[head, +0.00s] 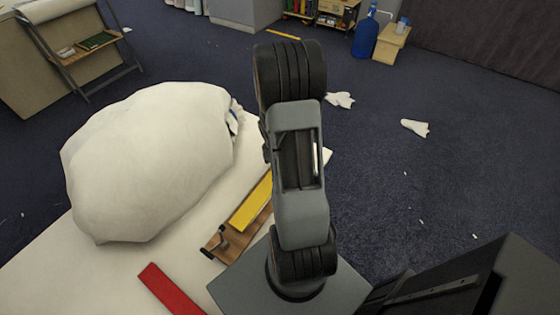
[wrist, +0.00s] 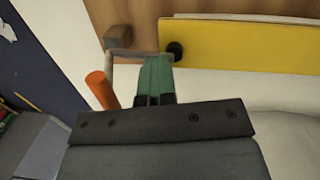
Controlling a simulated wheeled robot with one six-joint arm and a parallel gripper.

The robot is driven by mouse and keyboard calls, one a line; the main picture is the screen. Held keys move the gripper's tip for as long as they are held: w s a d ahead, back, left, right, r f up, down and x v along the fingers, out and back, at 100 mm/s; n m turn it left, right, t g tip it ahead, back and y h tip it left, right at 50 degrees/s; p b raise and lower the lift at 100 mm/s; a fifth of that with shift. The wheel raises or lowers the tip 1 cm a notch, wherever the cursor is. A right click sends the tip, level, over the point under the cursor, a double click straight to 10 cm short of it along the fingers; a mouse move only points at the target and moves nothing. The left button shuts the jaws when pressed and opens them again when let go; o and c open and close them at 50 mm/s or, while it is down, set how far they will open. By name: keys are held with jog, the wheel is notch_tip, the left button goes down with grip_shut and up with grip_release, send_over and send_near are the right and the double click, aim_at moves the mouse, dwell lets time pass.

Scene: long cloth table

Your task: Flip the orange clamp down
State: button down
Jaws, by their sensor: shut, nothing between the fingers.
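The orange clamp (wrist: 102,90) shows in the wrist view as an orange cylindrical handle left of my fingers. In the head view my arm hides the gripper and the orange handle. A yellow plate (head: 251,205) on a wooden board (head: 235,238) lies on the table there; the plate also shows in the wrist view (wrist: 250,45).
A large white lumpy bundle (head: 150,160) sits on the table left of the board. A red strip (head: 172,290) lies at the front of the white tablecloth (head: 90,275). White scraps (head: 415,127) lie on the dark floor to the right.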

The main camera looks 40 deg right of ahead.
jog(key=shift+s+a+f, duration=0.25)
jog(key=shift+f, duration=0.15)
jog(key=r+p, duration=0.1)
jog(key=r, duration=0.1)
jog(key=w+r+p, duration=0.1)
jog(key=r+p, duration=0.2)
jog(key=shift+w+d+r+p, duration=0.2)
jog(key=shift+d+r+p, duration=0.1)
jog(key=shift+r, duration=0.1)
jog(key=s+a+r+b, duration=0.1)
jog(key=a+r, duration=0.3)
jog(key=a, duration=0.4)
jog(key=shift+s+r+b, duration=0.15)
jog(key=shift+s+b, duration=0.1)
jog(key=shift+b, duration=0.15)
jog(key=shift+a, duration=0.1)
